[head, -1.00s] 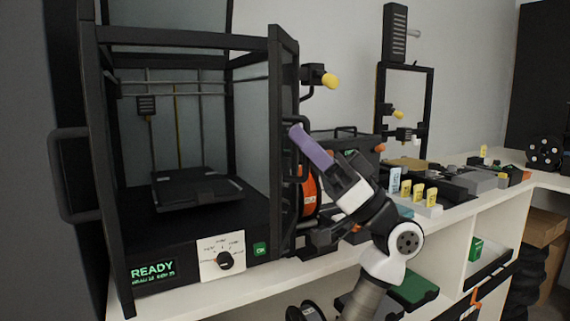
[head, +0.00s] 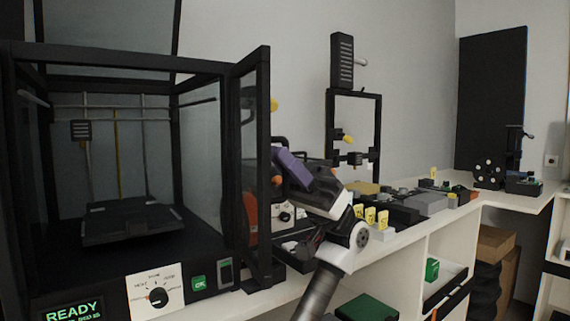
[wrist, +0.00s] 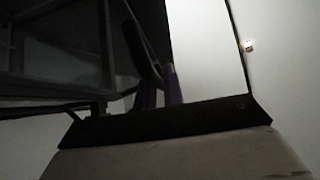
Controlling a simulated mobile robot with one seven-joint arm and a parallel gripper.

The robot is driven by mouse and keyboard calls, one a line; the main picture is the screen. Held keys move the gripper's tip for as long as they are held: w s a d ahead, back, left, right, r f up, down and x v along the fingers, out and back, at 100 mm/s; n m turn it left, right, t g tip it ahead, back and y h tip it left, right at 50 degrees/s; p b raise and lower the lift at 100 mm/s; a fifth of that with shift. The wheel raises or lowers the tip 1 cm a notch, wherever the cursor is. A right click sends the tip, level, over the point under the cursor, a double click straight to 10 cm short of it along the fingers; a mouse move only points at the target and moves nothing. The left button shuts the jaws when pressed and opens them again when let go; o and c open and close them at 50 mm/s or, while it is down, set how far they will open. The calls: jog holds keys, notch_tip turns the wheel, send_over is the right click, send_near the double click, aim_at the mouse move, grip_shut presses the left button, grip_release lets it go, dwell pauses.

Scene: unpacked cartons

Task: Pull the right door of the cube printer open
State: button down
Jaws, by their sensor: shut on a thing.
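The cube printer (head: 140,72) stands at the left of the head view, a black frame with its front open. Its right door (head: 268,200), a dark-framed glass panel, stands swung outward at the printer's right front side. My gripper (head: 281,160) is at the outer side of this door, with purple fingers shut on the door's handle. The fingers partly hide the handle in the head view.
The print bed (head: 130,222) is inside the printer. A dial panel (head: 155,290) and READY display (head: 74,312) are on its front. To the right, the white bench (head: 400,240) holds yellow-tagged items (head: 370,216) and a tall black frame (head: 331,120). Wall space above is clear.

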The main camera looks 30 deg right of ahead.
dwell(0.3)
jog(key=c, duration=1.8)
grip_release()
jog(key=v, duration=1.4)
jog(key=shift+b, duration=0.35)
